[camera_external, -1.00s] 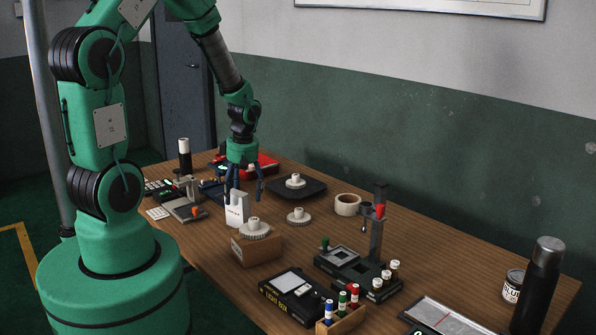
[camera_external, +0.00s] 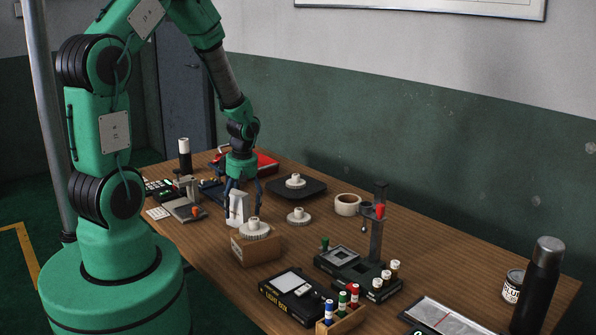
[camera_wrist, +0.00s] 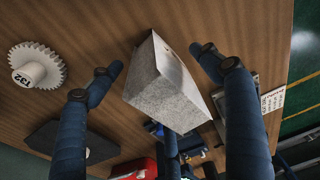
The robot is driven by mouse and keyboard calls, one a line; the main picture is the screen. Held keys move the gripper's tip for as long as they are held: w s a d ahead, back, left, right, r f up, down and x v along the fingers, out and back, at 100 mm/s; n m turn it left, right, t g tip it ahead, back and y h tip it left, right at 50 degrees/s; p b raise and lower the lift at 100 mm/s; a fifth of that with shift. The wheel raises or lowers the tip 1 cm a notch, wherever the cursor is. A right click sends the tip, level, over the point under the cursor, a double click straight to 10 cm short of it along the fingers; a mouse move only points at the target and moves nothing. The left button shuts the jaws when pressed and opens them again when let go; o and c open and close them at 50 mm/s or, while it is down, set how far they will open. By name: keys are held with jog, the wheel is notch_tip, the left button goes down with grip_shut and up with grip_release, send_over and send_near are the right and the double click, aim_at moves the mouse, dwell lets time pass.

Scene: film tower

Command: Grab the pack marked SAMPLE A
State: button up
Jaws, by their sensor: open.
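A white upright pack (camera_external: 238,209) stands on the table behind a cardboard box; any lettering on it is too small to read. In the wrist view the pack (camera_wrist: 168,92) shows its speckled pale top and one side, with no SAMPLE A mark legible. My gripper (camera_external: 243,206) is open and low over the table, its blue fingers either side of the pack. In the wrist view my gripper's fingertips (camera_wrist: 155,60) stand apart, with the pack between them and gaps visible on both sides.
A brown box (camera_external: 257,250) with a white geared spool (camera_external: 254,230) on it stands close in front. Another white spool (camera_external: 298,216) lies to the right, and a dark tray (camera_external: 313,188) sits behind it. A tape roll (camera_external: 347,204) lies farther right.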

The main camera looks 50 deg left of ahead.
aim_at(239, 192)
jog(key=c, duration=1.5)
jog(key=shift+r+p, duration=0.35)
jog(key=shift+r, duration=0.55)
notch_tip(239, 192, up, 2)
jog(key=shift+s+r+p, duration=0.1)
jog(key=shift+s+p, duration=0.05)
jog(key=shift+p, duration=0.2)
jog(key=s+d, duration=0.2)
jog(key=s, duration=0.2)
jog(key=s+d+p, duration=0.1)
jog(key=s+d, duration=0.1)
jog(key=s, duration=0.3)
jog(key=s+d+r, duration=0.1)
jog(key=s+d, duration=0.1)
jog(key=s, duration=0.3)
jog(key=shift+s+p, duration=0.25)
jog(key=shift+p, duration=0.1)
jog(key=shift+c, duration=0.2)
